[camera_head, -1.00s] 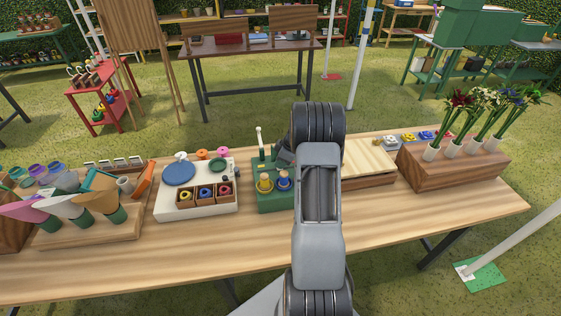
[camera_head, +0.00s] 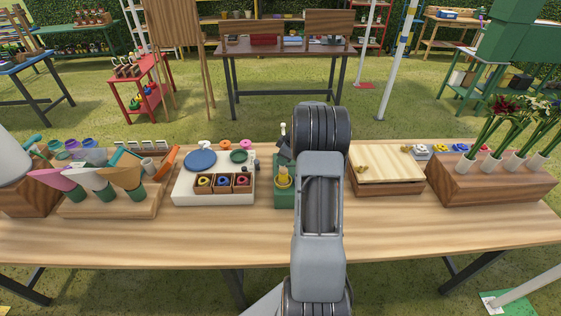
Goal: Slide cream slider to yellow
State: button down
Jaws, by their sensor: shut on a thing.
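A green stand (camera_head: 284,199) is on the wooden table, just left of my arm. A yellow knob (camera_head: 283,177) stands at its front. A thin cream upright (camera_head: 282,129), which looks like the cream slider, rises at the stand's back. My gripper (camera_head: 284,144) is mostly hidden behind my own arm; a small dark part of it shows low at the cream upright. It is shut on the cream slider, though the fingertips are not clearly visible. The right part of the stand is hidden by my arm.
A white board (camera_head: 180,192) with a blue disc (camera_head: 201,160) stands close at left. A wooden box (camera_head: 390,168) is at right, beside a flower block (camera_head: 480,186). Paper cones (camera_head: 105,182) stand further left. The table's front strip (camera_head: 180,240) is clear.

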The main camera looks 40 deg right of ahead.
jog(key=c, duration=1)
grip_release()
jog(key=shift+w+a, duration=0.1)
jog(key=shift+o, duration=0.2)
jog(key=b+v, duration=0.1)
jog(key=v, duration=1.3)
jog(key=shift+b, duration=0.3)
jog(key=shift+w, duration=0.1)
